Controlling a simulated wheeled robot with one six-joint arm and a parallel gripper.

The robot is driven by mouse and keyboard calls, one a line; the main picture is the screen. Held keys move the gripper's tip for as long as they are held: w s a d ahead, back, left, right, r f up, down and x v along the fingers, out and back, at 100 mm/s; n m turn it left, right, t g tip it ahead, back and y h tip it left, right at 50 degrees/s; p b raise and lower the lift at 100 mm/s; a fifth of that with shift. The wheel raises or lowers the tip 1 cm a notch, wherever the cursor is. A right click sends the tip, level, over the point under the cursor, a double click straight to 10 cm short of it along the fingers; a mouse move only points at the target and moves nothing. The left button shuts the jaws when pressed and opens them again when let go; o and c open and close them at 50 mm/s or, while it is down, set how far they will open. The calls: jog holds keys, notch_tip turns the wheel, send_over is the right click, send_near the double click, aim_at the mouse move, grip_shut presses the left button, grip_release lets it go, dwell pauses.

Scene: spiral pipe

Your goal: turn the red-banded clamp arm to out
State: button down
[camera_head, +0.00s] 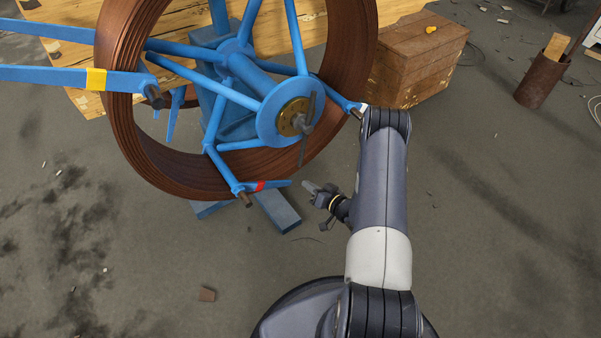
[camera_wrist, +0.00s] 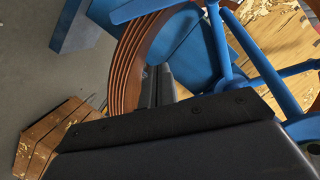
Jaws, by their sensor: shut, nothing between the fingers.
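The red-banded clamp arm (camera_head: 268,185) is a short blue bar with a red band, at the bottom of the blue reel (camera_head: 262,82). It lies nearly level, pointing right from a dark pivot pin at the end of a spoke, across the lower rim of the brown coiled pipe (camera_head: 343,95). My gripper (camera_head: 308,186) is shut and empty, just right of the arm's free tip, with a small gap seeming to show. In the wrist view my closed fingers (camera_wrist: 158,88) point toward the coil (camera_wrist: 128,65). No red band shows there.
A yellow-banded blue arm (camera_head: 125,81) sticks out left of the coil. Blue stand feet (camera_head: 277,212) lie below the reel. A wooden crate (camera_head: 415,62) stands at the right, and a rusty bucket (camera_head: 540,82) farther right. The floor below and right is mostly clear.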

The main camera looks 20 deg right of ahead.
aim_at(278, 177)
jog(key=w+a+f+b, duration=0.1)
jog(key=w+a, duration=0.1)
jog(key=w+a+f+b, duration=0.1)
jog(key=w+f, duration=0.1)
jog(key=w, duration=0.1)
jog(key=w+a+f+b, duration=0.1)
jog(key=w+a, duration=0.1)
jog(key=w, duration=0.1)
jog(key=shift+w+a+f, duration=0.1)
jog(key=shift+a+f, duration=0.1)
jog(key=shift+a, duration=0.15)
jog(key=shift+a+f+b, duration=0.35)
jog(key=shift+f+b, duration=0.05)
jog(key=shift+f, duration=0.15)
